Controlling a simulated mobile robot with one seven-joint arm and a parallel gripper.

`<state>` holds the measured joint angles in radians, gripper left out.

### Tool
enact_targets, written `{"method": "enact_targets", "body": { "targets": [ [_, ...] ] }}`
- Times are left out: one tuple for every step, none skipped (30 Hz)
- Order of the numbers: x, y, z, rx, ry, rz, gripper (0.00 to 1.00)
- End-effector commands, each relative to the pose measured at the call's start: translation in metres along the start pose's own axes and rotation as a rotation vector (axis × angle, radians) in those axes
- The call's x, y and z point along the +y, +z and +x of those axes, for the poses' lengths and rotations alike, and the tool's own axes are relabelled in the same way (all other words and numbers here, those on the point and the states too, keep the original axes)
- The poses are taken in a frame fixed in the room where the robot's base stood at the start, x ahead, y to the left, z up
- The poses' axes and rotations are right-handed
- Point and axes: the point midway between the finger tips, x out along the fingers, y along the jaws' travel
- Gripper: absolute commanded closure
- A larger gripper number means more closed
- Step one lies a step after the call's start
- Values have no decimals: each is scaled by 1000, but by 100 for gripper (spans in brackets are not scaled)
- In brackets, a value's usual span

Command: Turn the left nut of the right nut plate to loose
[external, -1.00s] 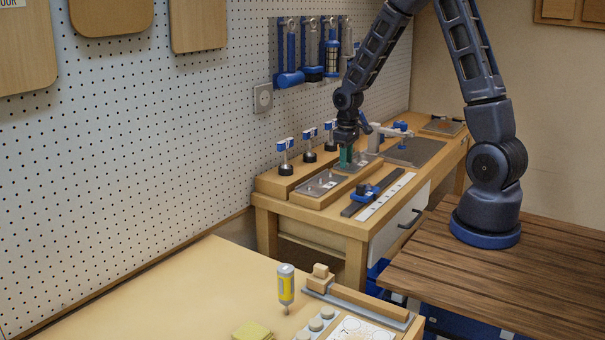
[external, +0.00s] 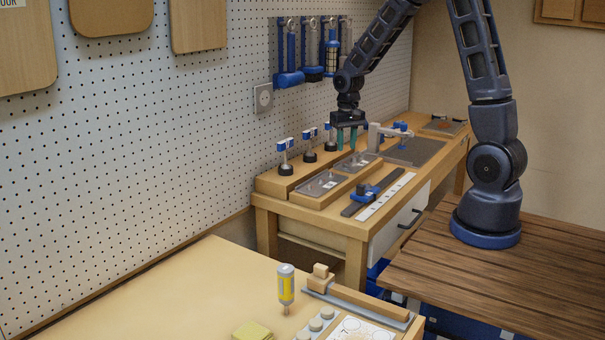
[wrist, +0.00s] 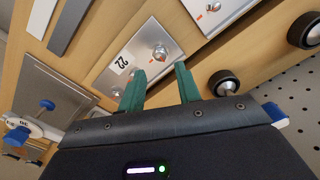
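The right nut plate (external: 359,162) is a grey metal plate in a wooden tray on the bench. In the wrist view the plate (wrist: 138,48), labelled 22, carries a shiny nut (wrist: 160,52) with a red mark beside it. The plate's lower part is partly hidden by my fingers. My gripper (external: 347,150) is above this plate, its green fingers pointing down. In the wrist view my gripper (wrist: 160,70) is open and empty, fingertips apart, with the nut just beyond the gap. I cannot tell how tight the nut is.
The other nut plate (external: 320,184) lies nearer the external camera. Black-based posts with blue tops (external: 285,157) stand along the wall side. A grey clamp arm (external: 385,131) and dark mat (external: 415,150) are beyond. A rail with a blue slider (external: 365,190) lies at the front.

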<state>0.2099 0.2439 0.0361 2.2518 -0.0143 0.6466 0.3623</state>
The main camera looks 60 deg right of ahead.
Motion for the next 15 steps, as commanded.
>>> {"method": "enact_targets", "body": {
  "targets": [
    [0,-1,-9,4,-1,0,67],
    [0,-1,-14,4,-1,0,67],
    [0,-1,-20,4,-1,-1,67],
    [0,-1,-25,4,-1,-1,67],
    [0,-1,-30,4,-1,-1,67],
    [0,-1,-36,4,-1,-1,67],
    [0,-1,-41,4,-1,-1,67],
    [0,0,-46,3,-1,-1,67],
    [0,0,-52,4,-1,-1,67],
    [0,2,-56,6,-2,-5,67],
    [0,5,-59,9,-3,-11,67],
    [0,8,-64,15,-4,-19,67],
    [0,10,-67,19,-6,-24,67],
    [-1,12,-70,22,-7,-30,67],
    [-1,15,-75,28,-8,-37,67]
  ]
}}
